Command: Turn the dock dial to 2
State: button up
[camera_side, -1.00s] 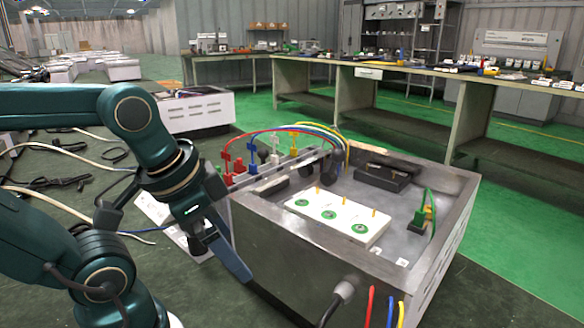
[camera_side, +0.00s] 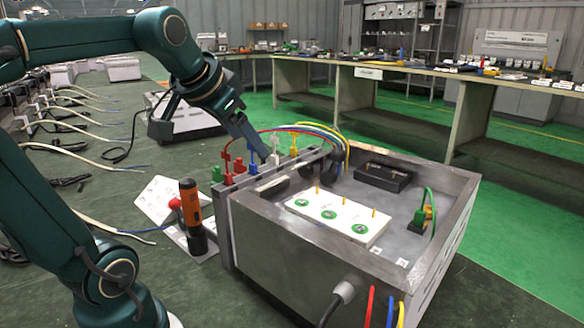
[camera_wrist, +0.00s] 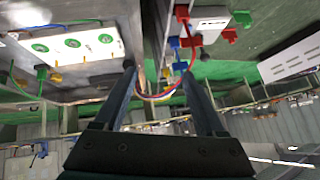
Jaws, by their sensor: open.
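No dial marked with numbers can be made out. A metal box (camera_side: 290,262) holds a white panel (camera_side: 350,228) with three green discs. The panel also shows at upper left in the wrist view (camera_wrist: 105,42). Dark round knobs (camera_side: 306,171) sit near the box's back left edge, partly behind cables. I cannot tell whether one is the dock dial. My gripper (camera_side: 259,157) is above the row of coloured plugs at the box's left edge. In the wrist view my gripper (camera_wrist: 157,72) has its two fingers wide apart with no object clearly held. A cable loop shows between them.
Red plugs (camera_side: 227,166) and looping cables rise beside my gripper. An orange and black tool (camera_side: 191,210) stands upright left of the box, by a white plate (camera_side: 160,200). A workbench (camera_side: 350,95) stands behind. Loose cables lie on the floor at left.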

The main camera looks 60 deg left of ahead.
jog(key=w+a+r+m+y, duration=0.15)
jog(key=w+a, duration=0.25)
jog(key=a, duration=0.5)
jog(key=w+a+y, duration=0.2)
jog(key=w+a, duration=0.2)
jog(key=a, duration=0.5)
jog(key=s+d+f+g+h, duration=0.1)
jog(key=s+f+g+h, duration=0.1)
jog(key=f, duration=0.4)
jog(key=s+f+n+g+h, duration=0.1)
jog(key=s+f+g+h, duration=0.1)
jog(key=f, duration=0.4)
jog(key=s+d+f+n+g+h, duration=0.1)
jog(key=s+f+g+h, duration=0.1)
jog(key=f, duration=0.4)
jog(key=shift+s+d+f+n+g+h, duration=0.1)
jog(key=shift+s+d+n+g+h, duration=0.1)
jog(key=shift+s+h, duration=0.2)
jog(key=shift+s+d+f+n+g+h, duration=0.1)
jog(key=shift+s+g+h, duration=0.1)
jog(key=shift+s+h, duration=0.15)
notch_tip(320, 180, down, 4)
jog(key=shift+s+d+r, duration=0.1)
jog(key=shift+d+r, duration=0.05)
jog(key=shift+f, duration=0.7)
grip_shut()
